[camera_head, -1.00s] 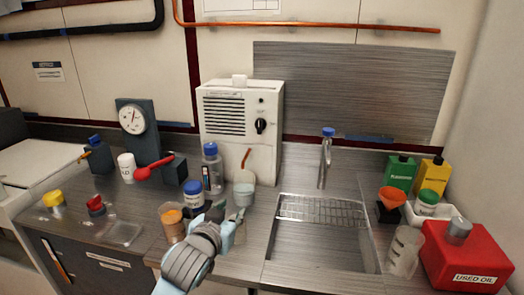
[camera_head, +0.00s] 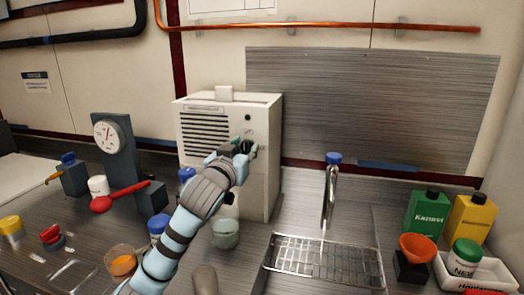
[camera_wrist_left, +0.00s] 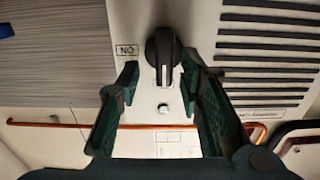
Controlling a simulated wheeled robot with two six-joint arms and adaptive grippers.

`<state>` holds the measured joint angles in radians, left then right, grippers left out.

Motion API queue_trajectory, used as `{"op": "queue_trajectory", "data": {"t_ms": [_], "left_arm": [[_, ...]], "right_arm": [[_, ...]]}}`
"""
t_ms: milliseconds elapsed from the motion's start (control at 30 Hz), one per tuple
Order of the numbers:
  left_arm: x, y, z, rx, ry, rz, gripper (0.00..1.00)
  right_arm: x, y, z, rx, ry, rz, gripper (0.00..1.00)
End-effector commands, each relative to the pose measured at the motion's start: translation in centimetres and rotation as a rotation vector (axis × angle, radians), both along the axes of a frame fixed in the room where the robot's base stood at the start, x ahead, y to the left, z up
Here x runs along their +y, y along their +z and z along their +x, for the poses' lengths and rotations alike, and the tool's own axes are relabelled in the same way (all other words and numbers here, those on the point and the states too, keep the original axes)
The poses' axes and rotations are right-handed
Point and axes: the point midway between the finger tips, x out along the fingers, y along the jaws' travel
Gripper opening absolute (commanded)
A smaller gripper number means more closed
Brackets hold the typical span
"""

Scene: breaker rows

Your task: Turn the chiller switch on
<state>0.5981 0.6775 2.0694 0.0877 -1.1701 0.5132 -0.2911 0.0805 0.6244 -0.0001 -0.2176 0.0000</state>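The chiller is a white box (camera_head: 264,190) with dark vent slots, standing against the back wall in the head view. Its switch is a black rotary knob (camera_wrist_left: 163,48) in the wrist view, its bar vertical in the picture with a pale mark at the lower end. A small label (camera_wrist_left: 127,50) sits beside it, upside down. My left gripper (camera_head: 246,147) is at the chiller's front and mostly hides the knob in the head view. Its fingers (camera_wrist_left: 160,72) are open, one either side of the knob's near end; I cannot tell whether they touch it. My right gripper is not in view.
A small round indicator (camera_wrist_left: 163,108) is near the knob. A grey cup (camera_head: 225,235) stands below my left wrist. The sink rack (camera_head: 325,262) and tap (camera_head: 331,190) are to the right.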

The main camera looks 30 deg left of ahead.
Motion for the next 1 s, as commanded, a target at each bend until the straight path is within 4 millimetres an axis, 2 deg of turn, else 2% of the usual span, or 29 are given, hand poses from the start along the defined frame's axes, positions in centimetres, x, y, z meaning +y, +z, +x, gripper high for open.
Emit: {"op": "queue_trajectory", "data": {"t_ms": [100, 333, 533, 567, 833, 1000], "left_arm": [[0.7, 0.0, 0.1, 0.0, 0.008, 0.002, 0.33], [0.8, 0.1, 0.1, -0.001, 0.008, 0.001, 0.33], [0.7, 0.1, 0.2, -0.001, 0.006, 0.001, 0.01], [0.7, 0.1, 0.2, -0.001, 0.006, 0.001, 0.0], [0.6, 0.2, 0.2, 0.003, 0.005, 0.01, 0.0], [0.4, 0.2, 0.3, 0.019, 0.002, 0.049, 0.0]], "right_arm": [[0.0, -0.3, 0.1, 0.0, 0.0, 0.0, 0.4], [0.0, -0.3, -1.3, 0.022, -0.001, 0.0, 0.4], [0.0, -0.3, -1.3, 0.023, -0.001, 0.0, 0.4], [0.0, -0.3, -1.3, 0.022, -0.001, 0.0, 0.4], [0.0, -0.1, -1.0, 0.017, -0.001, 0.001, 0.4], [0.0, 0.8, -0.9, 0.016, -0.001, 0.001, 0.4]]}}
